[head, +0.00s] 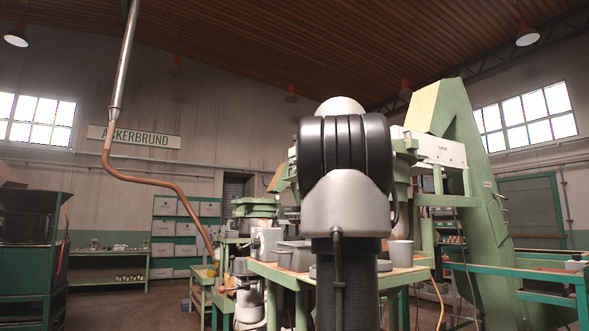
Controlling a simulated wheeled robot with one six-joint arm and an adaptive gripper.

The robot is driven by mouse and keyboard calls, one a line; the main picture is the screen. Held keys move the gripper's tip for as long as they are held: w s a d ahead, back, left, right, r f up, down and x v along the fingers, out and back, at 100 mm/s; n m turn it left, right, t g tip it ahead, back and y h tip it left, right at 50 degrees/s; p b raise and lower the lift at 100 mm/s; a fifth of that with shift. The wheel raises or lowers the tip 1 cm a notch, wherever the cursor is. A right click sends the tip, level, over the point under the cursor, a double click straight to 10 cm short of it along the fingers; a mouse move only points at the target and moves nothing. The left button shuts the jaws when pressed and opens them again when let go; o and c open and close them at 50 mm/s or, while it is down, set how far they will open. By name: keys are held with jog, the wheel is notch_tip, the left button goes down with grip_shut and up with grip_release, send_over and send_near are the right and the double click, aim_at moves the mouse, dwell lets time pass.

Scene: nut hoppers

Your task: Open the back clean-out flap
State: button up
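My own arm stands upright in the middle of the head view and blocks much of what is behind it. My gripper does not show in this view. I cannot make out the back clean-out flap or tell which hopper it belongs to. A dark bin-like box (28,215) on a green frame stands at the left edge and may be a hopper. No flap can be told on its visible side.
A green-legged bench (262,268) with a grey box (293,255) and a grey cup (401,253) stands behind my arm. A large green machine (465,170) rises at the right. A copper-coloured pipe (150,181) hangs at the left.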

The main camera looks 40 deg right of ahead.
jog(key=v, duration=0.5)
jog(key=shift+s+a+r, duration=0.1)
jog(key=shift+s+a, duration=0.1)
jog(key=shift+a, duration=0.1)
jog(key=s+a+f+n+g+y, duration=0.3)
jog(key=a+f+n+g+y, duration=0.35)
jog(key=a+f+n, duration=1.45)
jog(key=s+a+f+n+g, duration=0.2)
jog(key=s+f+n, duration=0.3)
jog(key=f, duration=0.3)
jog(key=s+a+f+n+g+h, duration=0.1)
jog(key=s+a+f+n+g, duration=0.1)
jog(key=s+f+n, duration=0.3)
jog(key=s+a+f+n+g+h, duration=0.1)
jog(key=s+f+n, duration=0.4)
jog(key=f, duration=0.7)
jog(key=s+a+g, duration=0.1)
jog(key=a, duration=0.1)
jog(key=shift+a+f+n+g, duration=0.35)
jog(key=shift+a+f+n, duration=0.05)
jog(key=shift+s+d, duration=0.1)
jog(key=shift+s, duration=0.05)
